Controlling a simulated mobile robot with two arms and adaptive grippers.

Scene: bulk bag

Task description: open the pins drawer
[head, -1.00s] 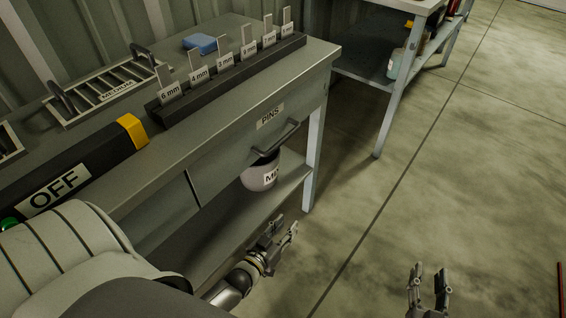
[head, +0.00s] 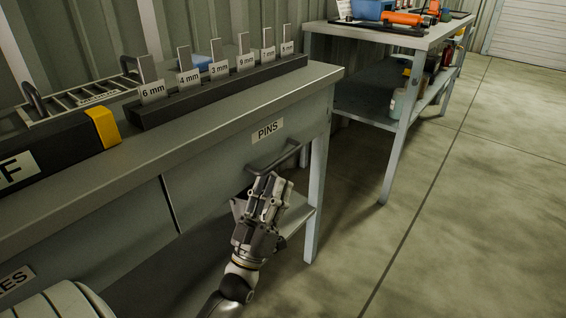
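The pins drawer (head: 215,172) is a grey front under the worktop, with a white PINS label (head: 267,131). It looks closed, flush with the bench. Its dark bar handle (head: 290,151) sticks out below the label. My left gripper (head: 272,180) is just below and in front of the handle, fingers pointing up towards it. The fingers look apart, with nothing seen between them. They overlap the handle's lower left part in the picture, so I cannot tell whether they touch it. My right gripper is out of view.
On the worktop stand a dark rack (head: 225,92) with several labelled size plates, a blue block (head: 203,61) and a black-and-yellow box (head: 100,127). A bench leg (head: 316,200) stands right of the drawer. A second table (head: 435,35) is behind right. The floor at right is clear.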

